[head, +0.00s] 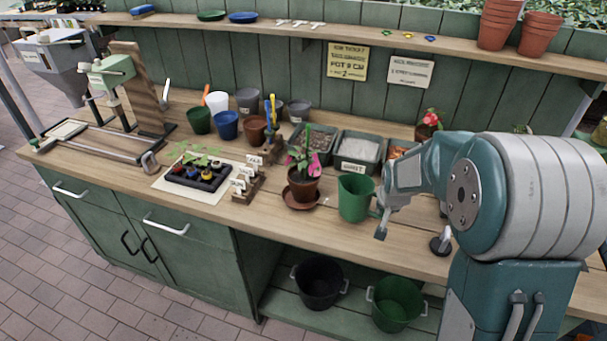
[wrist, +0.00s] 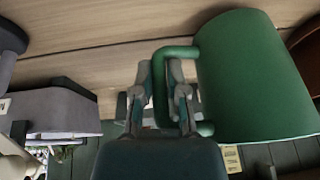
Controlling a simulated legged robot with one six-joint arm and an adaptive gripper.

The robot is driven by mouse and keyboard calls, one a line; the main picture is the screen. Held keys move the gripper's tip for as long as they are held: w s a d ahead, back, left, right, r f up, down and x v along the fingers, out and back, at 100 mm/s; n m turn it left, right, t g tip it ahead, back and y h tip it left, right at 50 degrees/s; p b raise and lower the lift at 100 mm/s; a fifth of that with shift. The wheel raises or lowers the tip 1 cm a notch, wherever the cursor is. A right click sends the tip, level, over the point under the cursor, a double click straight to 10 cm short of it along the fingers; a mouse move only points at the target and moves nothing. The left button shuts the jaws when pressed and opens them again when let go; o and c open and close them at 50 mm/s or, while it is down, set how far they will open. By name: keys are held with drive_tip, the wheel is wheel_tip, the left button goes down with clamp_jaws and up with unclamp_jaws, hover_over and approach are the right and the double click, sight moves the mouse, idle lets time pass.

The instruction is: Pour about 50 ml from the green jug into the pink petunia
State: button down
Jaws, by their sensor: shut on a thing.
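The green jug (head: 355,198) is upright at the bench's front, just right of the pink petunia (head: 313,168). The petunia grows in a terracotta pot (head: 303,186) on a brown saucer (head: 301,203). My gripper (head: 381,212) is at the jug's right side. In the wrist view, my gripper (wrist: 160,92) is shut on the handle of the jug (wrist: 255,80), one finger on each side. I cannot tell whether the jug's base touches the bench. The jug's inside and any water in it are hidden.
Behind the jug stand a tray of white grit (head: 358,152) and a tray of pebbles (head: 312,142). Left of the petunia are small label holders (head: 243,182) and a black seedling tray (head: 198,175). Bare bench top (head: 330,222) lies in front of the jug.

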drive_tip(key=shift+r, duration=0.1)
idle(0.5)
wheel_tip(320, 180, up, 7)
drive_tip(key=shift+f, duration=0.1)
idle(0.4)
